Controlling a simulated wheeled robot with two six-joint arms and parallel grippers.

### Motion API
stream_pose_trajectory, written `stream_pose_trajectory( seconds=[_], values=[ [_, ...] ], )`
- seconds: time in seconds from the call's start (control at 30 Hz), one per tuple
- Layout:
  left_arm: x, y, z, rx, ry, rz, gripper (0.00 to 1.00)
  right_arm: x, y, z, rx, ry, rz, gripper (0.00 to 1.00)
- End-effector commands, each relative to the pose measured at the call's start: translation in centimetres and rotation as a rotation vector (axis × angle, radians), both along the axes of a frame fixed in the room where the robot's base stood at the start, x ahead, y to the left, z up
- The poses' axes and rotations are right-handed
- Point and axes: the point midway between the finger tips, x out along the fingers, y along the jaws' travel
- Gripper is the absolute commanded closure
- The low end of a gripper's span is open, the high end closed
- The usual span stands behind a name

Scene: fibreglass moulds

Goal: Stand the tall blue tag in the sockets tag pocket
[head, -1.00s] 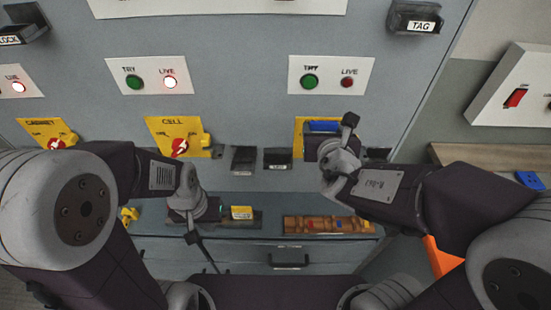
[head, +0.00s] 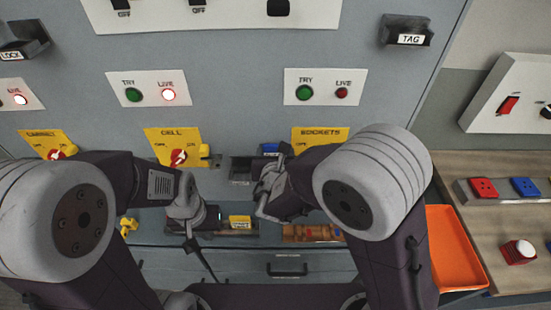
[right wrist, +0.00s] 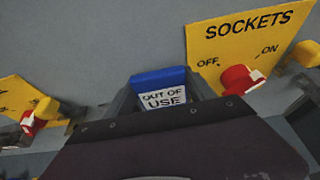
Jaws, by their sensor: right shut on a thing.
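The tall blue tag shows in the head view (head: 270,148) as a small blue top between the cell and sockets panels. In the right wrist view the tag (right wrist: 160,80) has a blue top and a white OUT OF USE label, and looks upright. Grey walls flank it, apparently the tag pocket (right wrist: 203,88) left of the sockets panel (right wrist: 235,45). Its lower part is hidden, so I cannot tell how deep it sits. My right gripper (head: 268,182) is shut on the tag. My left gripper (head: 190,215) hangs over the lower shelf; its jaws are unclear.
A neighbouring dark pocket (head: 241,170) stands to the left. The cell panel (head: 178,147) has a red rotary switch. A yellow tag (head: 240,222) lies on the shelf below. An orange tray (head: 455,250) and a bench (head: 480,220) with coloured blocks are at the right.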

Motion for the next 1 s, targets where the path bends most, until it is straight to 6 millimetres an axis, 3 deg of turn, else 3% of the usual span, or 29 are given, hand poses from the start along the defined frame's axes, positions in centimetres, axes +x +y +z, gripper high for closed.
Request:
stream_pose_trajectory(
  seconds=[0.03, 0.17, 0.57, 0.6, 0.67, 1.0],
  values=[
    [0.0, 0.0, -0.3, 0.0, 0.0, 0.0, 1.0, -0.1, 0.0, -1.4, -0.006, 0.005, 0.001, 0.75],
    [0.0, 0.0, -0.5, 0.0, 0.0, 0.0, 1.0, 0.0, -0.1, -3.2, -0.004, 0.004, 0.001, 0.75],
    [0.0, 0.0, -1.0, 0.0, 0.0, 0.0, 1.0, 0.0, 0.0, -3.8, -0.001, 0.001, 0.0, 0.75],
    [0.0, 0.0, -0.8, 0.0, 0.0, 0.0, 1.0, 0.0, 0.0, -3.6, -0.001, 0.002, 0.0, 0.29],
    [0.0, 0.0, -0.8, 0.0, 0.0, 0.0, 1.0, 0.0, 0.0, -3.6, -0.001, 0.002, 0.0, 0.15],
    [0.0, 0.0, -0.5, 0.0, 0.0, 0.0, 1.0, 0.0, 0.0, -3.3, -0.001, 0.002, 0.0, 0.15]
  ],
)
